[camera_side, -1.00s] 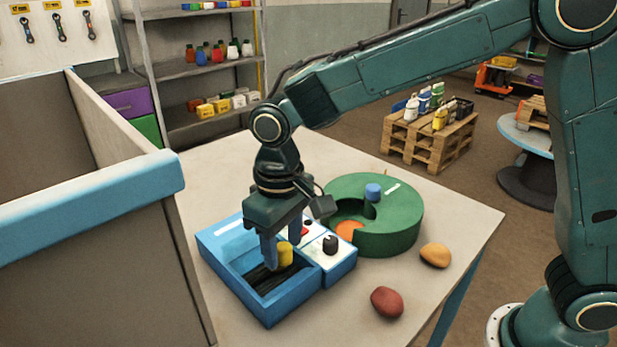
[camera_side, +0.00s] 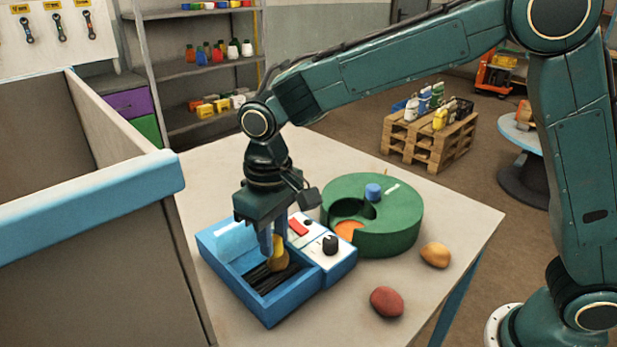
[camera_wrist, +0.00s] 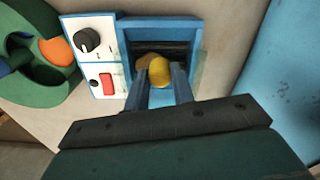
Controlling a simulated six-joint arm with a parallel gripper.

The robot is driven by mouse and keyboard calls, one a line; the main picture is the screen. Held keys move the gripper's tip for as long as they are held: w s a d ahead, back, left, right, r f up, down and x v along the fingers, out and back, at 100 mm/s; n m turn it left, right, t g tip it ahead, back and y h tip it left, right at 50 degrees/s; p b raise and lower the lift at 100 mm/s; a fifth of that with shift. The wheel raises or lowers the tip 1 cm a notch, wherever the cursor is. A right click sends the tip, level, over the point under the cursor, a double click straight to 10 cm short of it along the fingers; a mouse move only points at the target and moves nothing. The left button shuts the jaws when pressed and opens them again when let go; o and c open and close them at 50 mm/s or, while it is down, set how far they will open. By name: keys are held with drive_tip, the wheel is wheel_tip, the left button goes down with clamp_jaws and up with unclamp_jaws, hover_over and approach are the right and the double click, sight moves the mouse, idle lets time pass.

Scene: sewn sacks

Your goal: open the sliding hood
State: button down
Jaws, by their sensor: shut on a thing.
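The blue box (camera_side: 299,302) stands on the table, with dark slats (camera_side: 262,278) showing in its open front part. A lighter blue panel with a white strip (camera_side: 229,238), apparently the sliding hood, covers its back left part. The fingers and wrist hide where the knob joins the hood.
A white control panel with a black dial (camera_side: 330,245) and red button (camera_side: 298,227) adjoins the box. A green round container (camera_side: 395,228) is behind it. A red sack (camera_side: 386,302) and an orange sack (camera_side: 435,255) lie at right. A tall blue-rimmed bin (camera_side: 90,205) stands at left.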

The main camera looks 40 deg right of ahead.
sight(247, 230)
drive_tip(key=shift+w, duration=3.95)
drive_tip(key=c, duration=1.2)
unclamp_jaws()
drive_tip(key=shift+o, duration=0.2)
wheel_tip(247, 230, up, 14)
